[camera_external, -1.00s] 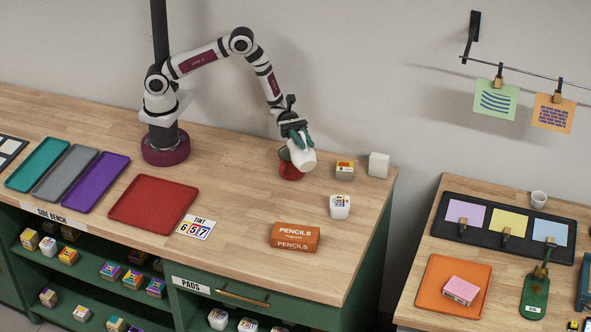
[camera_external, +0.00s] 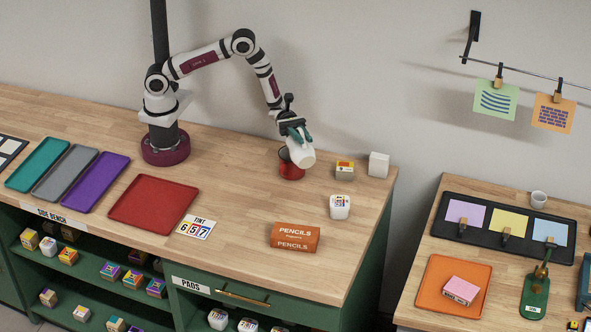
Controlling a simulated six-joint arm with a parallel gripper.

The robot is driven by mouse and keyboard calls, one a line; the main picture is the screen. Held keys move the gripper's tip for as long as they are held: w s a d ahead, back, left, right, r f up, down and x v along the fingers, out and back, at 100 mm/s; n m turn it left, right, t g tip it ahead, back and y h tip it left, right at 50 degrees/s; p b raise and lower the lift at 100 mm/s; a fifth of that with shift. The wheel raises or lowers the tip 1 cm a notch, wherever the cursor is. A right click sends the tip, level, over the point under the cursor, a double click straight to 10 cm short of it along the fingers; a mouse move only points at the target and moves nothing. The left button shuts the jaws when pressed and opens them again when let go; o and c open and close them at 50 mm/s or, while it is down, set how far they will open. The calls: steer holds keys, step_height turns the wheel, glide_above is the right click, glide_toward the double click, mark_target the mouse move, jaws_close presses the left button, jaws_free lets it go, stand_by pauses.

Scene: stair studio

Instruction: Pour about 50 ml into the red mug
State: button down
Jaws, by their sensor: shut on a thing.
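The red mug (camera_external: 291,171) stands on the wooden bench, below my gripper and partly hidden by what it holds. My gripper (camera_external: 297,137), with green fingers, is shut on a white container (camera_external: 302,154). The white container is tilted and held just over the red mug's rim. I cannot tell whether it touches the rim. No stream of liquid can be made out, and the level inside the mug is hidden.
To the right of the mug stand a small labelled block (camera_external: 345,170), a white block (camera_external: 378,165) and a white labelled container (camera_external: 340,207). A pencils box (camera_external: 295,237) and a red tray (camera_external: 153,204) lie nearer the front.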

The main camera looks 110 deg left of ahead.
mark_target(307, 157)
steer(key=w+d+y, duration=0.1)
steer(key=w+d+f+g, duration=0.1)
steer(key=shift+w+d+f+g+y, duration=0.1)
steer(key=shift+d+f+g+y, duration=0.1)
steer(key=shift+d+g+y, duration=0.15)
steer(key=shift+w+d+f+g+y+p, duration=0.1)
steer(key=shift+w+d+f+g+y, duration=0.15)
steer(key=shift+f+g+y, duration=0.4)
steer(key=shift+w+d+f+g+y+p, duration=0.2)
steer(key=shift+f+g+y, duration=0.1)
steer(key=shift+f+y, duration=0.5)
steer(key=shift+w+d+f+g+y+p, duration=0.1)
steer(key=shift+w+d+f+g+y, duration=0.15)
steer(key=shift+f+g+y, duration=0.5)
steer(key=shift+f+t, duration=0.15)
steer(key=shift+t, duration=0.1)
